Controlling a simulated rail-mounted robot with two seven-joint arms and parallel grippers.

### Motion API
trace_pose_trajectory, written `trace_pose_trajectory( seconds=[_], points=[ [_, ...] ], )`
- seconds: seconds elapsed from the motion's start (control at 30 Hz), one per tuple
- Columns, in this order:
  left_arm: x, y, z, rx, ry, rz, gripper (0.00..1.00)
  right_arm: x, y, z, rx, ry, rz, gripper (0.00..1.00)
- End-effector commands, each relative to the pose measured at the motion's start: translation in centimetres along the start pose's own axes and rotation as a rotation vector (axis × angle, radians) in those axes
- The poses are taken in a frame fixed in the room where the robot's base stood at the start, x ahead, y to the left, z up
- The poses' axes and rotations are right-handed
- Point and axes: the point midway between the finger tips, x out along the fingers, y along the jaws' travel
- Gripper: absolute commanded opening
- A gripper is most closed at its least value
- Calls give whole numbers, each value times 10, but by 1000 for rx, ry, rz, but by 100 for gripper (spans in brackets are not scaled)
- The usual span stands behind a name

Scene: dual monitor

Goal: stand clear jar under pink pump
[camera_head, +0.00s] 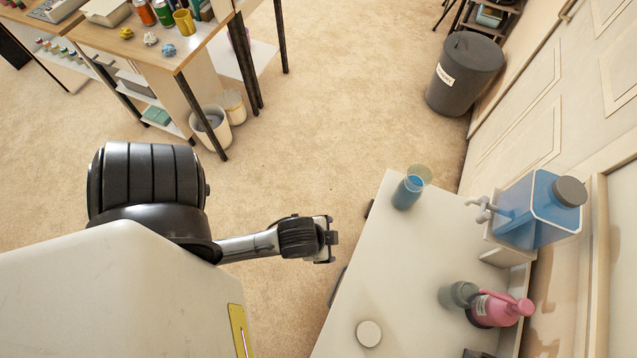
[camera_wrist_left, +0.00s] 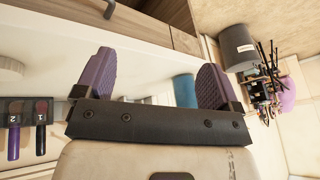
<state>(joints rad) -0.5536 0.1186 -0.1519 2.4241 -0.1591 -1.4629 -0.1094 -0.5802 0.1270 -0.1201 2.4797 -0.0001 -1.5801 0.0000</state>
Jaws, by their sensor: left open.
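A greyish see-through jar (camera_head: 459,294) stands on the white counter, just left of the pink pump bottle (camera_head: 492,310). The pump's spout points left toward this jar; I cannot tell whether the jar is directly under its tip. Another clear vessel with blue liquid (camera_head: 408,192) stands near the counter's far end. A blue cylinder (camera_wrist_left: 185,91), likely this vessel, shows beyond my fingers in the wrist view. My left gripper (camera_head: 328,240) is left of the counter, apart from everything on it. Its purple fingers (camera_wrist_left: 152,85) are open and empty. My right gripper is not in view.
A blue tank with a tap (camera_head: 545,210) stands at the wall side of the counter (camera_head: 405,255). A white disc (camera_head: 369,333) lies near the front. A brush holder (camera_wrist_left: 28,110) shows in the wrist view. A grey bin (camera_head: 465,72) stands beyond. The floor left of the counter is clear.

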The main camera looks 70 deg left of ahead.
Motion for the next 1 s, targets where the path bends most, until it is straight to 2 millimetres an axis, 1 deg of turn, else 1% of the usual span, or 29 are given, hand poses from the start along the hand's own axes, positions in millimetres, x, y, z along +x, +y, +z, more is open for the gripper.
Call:
trace_pose_trajectory(
  seconds=[0.1,0.23,1.0],
  points=[
    [-11,9,11,-90,-50,90,88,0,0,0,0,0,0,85],
    [-18,14,17,-133,-78,135,88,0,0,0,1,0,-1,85],
    [-18,15,17,-138,-81,142,88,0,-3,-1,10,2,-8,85]
  ],
)
